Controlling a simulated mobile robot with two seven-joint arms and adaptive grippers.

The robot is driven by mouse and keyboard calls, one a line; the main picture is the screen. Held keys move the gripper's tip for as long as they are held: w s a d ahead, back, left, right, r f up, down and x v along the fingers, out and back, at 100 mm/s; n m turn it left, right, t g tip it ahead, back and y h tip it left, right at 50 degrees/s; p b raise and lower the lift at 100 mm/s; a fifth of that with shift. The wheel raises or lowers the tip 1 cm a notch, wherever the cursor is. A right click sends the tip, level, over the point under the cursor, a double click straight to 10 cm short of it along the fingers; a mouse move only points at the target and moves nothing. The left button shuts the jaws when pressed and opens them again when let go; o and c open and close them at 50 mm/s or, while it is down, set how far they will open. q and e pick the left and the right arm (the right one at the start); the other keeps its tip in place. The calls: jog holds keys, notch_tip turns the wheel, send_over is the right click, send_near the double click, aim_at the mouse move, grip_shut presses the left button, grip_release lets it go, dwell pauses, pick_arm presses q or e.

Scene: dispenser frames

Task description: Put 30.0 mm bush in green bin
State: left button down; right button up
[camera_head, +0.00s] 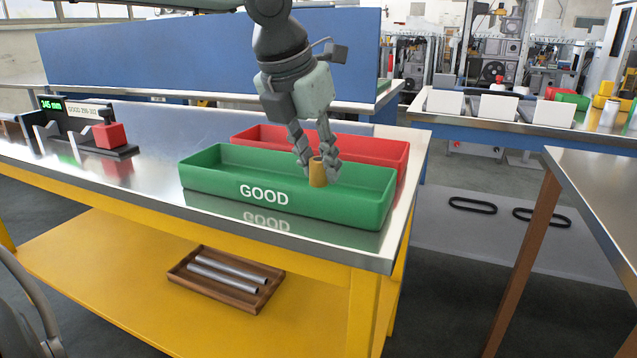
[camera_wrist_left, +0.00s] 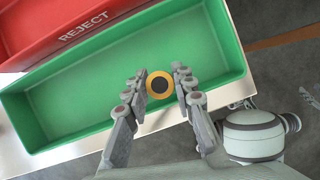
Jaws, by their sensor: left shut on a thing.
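The bush (camera_head: 318,172) is a small brass-coloured cylinder. It also shows end-on as a gold ring with a dark bore in the left wrist view (camera_wrist_left: 159,85). My left gripper (camera_head: 317,166) is shut on the bush and holds it upright over the right part of the green bin (camera_head: 262,193), which is marked GOOD. In the left wrist view the fingers sit on both sides of the bush, with the green bin floor (camera_wrist_left: 85,95) below. The part of the bin floor that shows is empty. My right gripper is not in view.
A red bin (camera_head: 385,147) marked REJECT in the wrist view stands directly behind the green bin. A measuring gauge (camera_head: 90,135) with a green display is at the left of the steel bench. A wooden tray (camera_head: 226,279) with metal rods lies on the yellow lower shelf.

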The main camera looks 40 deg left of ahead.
aim_at(318, 184)
pick_arm(q)
notch_tip(318, 184, down, 3)
jog(key=shift+r, duration=0.1)
jog(key=shift+f, duration=0.45)
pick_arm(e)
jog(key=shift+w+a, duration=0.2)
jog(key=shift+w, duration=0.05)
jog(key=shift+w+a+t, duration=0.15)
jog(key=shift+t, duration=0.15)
pick_arm(q)
jog(key=shift+f, duration=0.1)
jog(key=c, duration=1.3)
grip_release()
jog(key=shift+o, duration=0.2)
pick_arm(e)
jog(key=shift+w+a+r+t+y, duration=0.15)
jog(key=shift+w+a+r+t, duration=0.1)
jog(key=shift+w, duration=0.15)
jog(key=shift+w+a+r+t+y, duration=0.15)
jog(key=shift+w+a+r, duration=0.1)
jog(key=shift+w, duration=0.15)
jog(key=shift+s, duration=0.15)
